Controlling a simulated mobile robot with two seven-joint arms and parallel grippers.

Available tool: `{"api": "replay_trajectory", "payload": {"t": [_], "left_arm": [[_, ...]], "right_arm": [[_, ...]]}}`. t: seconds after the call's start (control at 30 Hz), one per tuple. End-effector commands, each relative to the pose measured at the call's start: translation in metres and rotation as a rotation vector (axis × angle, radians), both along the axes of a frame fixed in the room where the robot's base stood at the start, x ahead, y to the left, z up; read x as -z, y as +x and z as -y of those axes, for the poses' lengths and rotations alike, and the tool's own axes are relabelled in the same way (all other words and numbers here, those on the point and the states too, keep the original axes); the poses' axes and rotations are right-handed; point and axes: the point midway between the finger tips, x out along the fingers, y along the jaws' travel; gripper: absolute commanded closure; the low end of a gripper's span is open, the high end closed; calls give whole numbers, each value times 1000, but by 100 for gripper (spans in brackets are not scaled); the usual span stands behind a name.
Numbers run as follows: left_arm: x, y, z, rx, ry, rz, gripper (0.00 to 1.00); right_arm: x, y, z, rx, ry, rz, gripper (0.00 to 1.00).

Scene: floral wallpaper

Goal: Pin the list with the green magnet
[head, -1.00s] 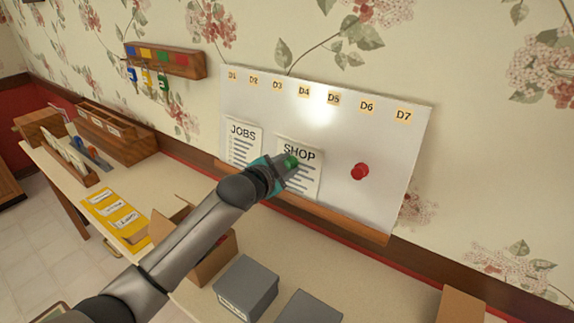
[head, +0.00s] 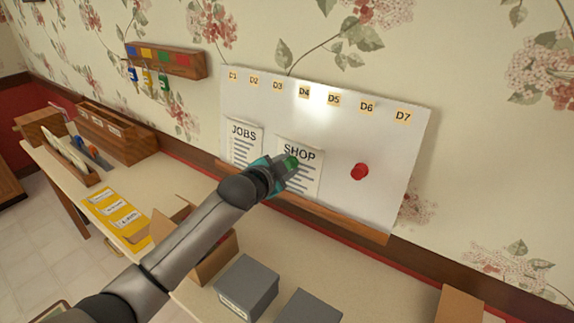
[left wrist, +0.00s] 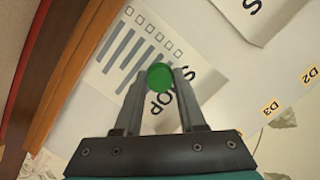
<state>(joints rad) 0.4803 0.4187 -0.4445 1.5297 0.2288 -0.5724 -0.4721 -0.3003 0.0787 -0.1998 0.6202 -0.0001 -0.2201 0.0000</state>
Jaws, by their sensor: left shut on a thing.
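The SHOP list (head: 312,178) lies flat against the white board (head: 385,135), to the right of the JOBS list (head: 243,145). It also shows in the left wrist view (left wrist: 121,50), partly covered by my fingers. My left gripper (head: 286,166) is shut on the green magnet (head: 291,163), which is in front of the SHOP list's upper part. In the left wrist view the magnet (left wrist: 160,77) sits between the fingertips beside the word SHOP. I cannot tell whether the magnet touches the paper. My right gripper is not in view.
A red magnet (head: 360,171) is on the board right of the SHOP list. A wooden ledge (head: 340,225) runs along the board's lower edge. Grey boxes (head: 247,284) and an open cardboard box (head: 215,262) stand on the table below. A key rack (head: 165,60) hangs at upper left.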

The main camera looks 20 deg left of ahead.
Motion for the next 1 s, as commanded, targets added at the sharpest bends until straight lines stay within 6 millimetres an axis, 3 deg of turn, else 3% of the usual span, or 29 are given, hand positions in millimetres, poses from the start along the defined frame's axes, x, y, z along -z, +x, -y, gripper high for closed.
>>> {"api": "replay_trajectory", "payload": {"t": [0.07,0.1,0.4,0.57,0.8,1.0], "left_arm": [[-1,0,1,1,-2,2,100],[-1,0,1,1,-2,2,58],[0,0,1,0,-1,0,26],[0,0,1,1,0,1,26],[0,0,0,0,0,0,0],[0,0,0,0,0,0,0]], "right_arm": [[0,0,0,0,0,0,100],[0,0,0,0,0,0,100],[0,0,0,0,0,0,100],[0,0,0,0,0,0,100],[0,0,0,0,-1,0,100],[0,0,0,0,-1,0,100]]}}
